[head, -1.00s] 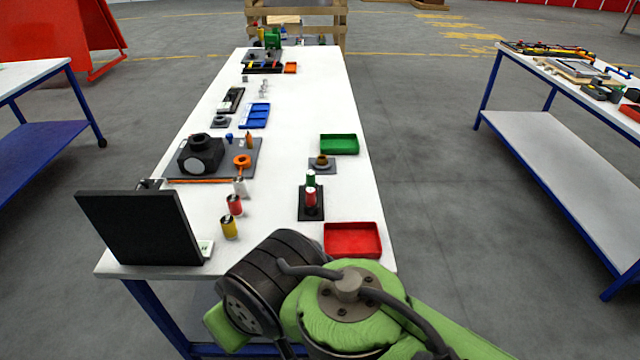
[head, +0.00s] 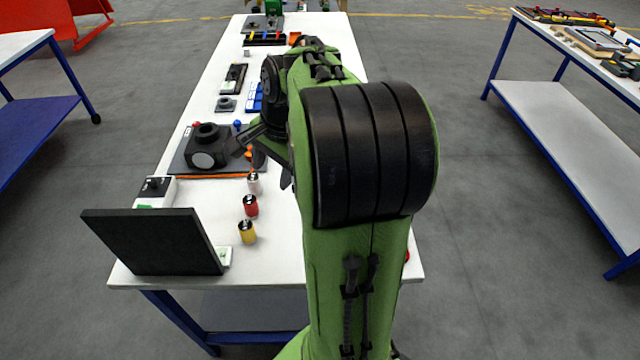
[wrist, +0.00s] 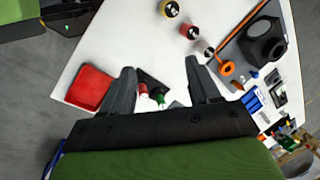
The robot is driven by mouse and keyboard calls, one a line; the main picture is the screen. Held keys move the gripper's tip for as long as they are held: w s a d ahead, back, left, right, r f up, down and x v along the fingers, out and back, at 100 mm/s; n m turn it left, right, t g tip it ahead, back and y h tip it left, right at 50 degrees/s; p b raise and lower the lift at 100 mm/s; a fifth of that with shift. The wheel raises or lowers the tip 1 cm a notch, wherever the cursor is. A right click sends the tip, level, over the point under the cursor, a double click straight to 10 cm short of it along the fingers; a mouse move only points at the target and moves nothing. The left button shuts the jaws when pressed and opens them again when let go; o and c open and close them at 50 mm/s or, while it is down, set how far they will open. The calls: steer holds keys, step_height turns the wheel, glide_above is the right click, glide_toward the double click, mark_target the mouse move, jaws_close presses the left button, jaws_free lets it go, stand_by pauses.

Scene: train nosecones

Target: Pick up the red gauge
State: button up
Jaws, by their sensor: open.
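A small red cylinder (wrist: 143,90) and a green one (wrist: 160,98) are by a black stand (wrist: 152,82) in the wrist view, partly behind my gripper; my arm hides them in the head view. Another red cylinder with a dark top (head: 250,206) stands upright between a yellow one (head: 247,232) and a whitish one (head: 254,183); it also shows in the wrist view (wrist: 190,32). I cannot tell for sure which red one is the gauge. My gripper (wrist: 161,68) is open and empty above the table, its fingers apart on either side of the black stand in the wrist view.
A red tray (wrist: 90,88) lies left of the gripper in the wrist view. A black screen (head: 150,242) stands at the table's (head: 275,268) near left. A dark housing (head: 207,146) sits on a grey plate. Bare table lies around the yellow and red cylinders.

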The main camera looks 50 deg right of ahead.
steer(key=s+d+f+m+y+p, duration=0.1)
steer(key=s+d+f+m, duration=0.2)
steer(key=d, duration=0.4)
steer(key=s+d+f+m+p, duration=0.1)
steer(key=d+f+m, duration=0.1)
steer(key=d+m, duration=0.4)
steer(key=s+d+f+m+y+p, duration=0.1)
steer(key=s+d+f+m, duration=0.15)
steer(key=d, duration=0.55)
steer(key=shift+m+t, duration=0.3)
steer(key=shift+m, duration=0.25)
steer(key=b+x, duration=0.1)
steer(key=x, duration=0.7)
steer(key=b+x, duration=0.2)
steer(key=x, duration=0.6)
steer(key=shift+w+a+f, duration=0.15)
steer(key=shift+w, duration=0.15)
steer(key=c, duration=1.1)
